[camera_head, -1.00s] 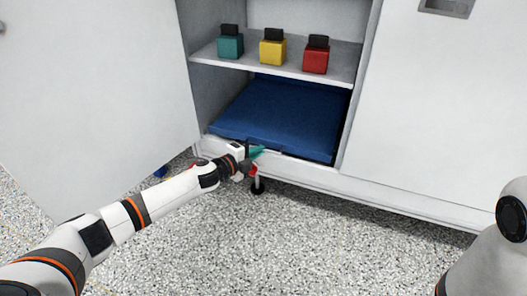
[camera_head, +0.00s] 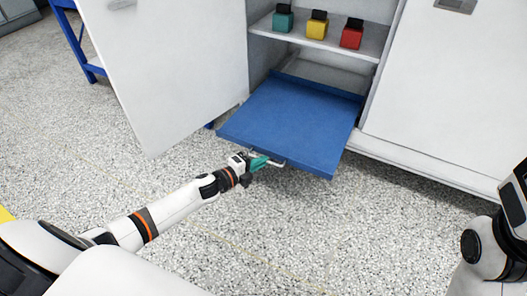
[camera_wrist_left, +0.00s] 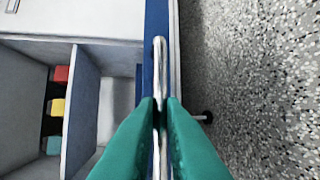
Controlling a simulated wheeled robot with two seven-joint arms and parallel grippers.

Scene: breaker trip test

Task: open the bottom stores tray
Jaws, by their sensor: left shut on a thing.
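The bottom stores tray (camera_head: 295,118) is a flat blue tray, pulled well out of the cabinet's lower bay over the floor. Its front edge also shows in the left wrist view (camera_wrist_left: 155,22). A metal bar handle (camera_head: 276,163) is on its front; it also shows in the left wrist view (camera_wrist_left: 159,70). My left gripper (camera_head: 260,162) has teal fingers and is shut on the handle; the fingers close on both sides of the bar in the left wrist view (camera_wrist_left: 160,108). The right arm shows at the right edge, but its gripper is outside the view.
A shelf (camera_head: 330,42) above the tray carries a teal block (camera_head: 283,21), a yellow block (camera_head: 316,29) and a red block (camera_head: 351,38). The open cabinet door (camera_head: 165,70) stands left of the tray. The speckled floor (camera_head: 330,230) in front is clear.

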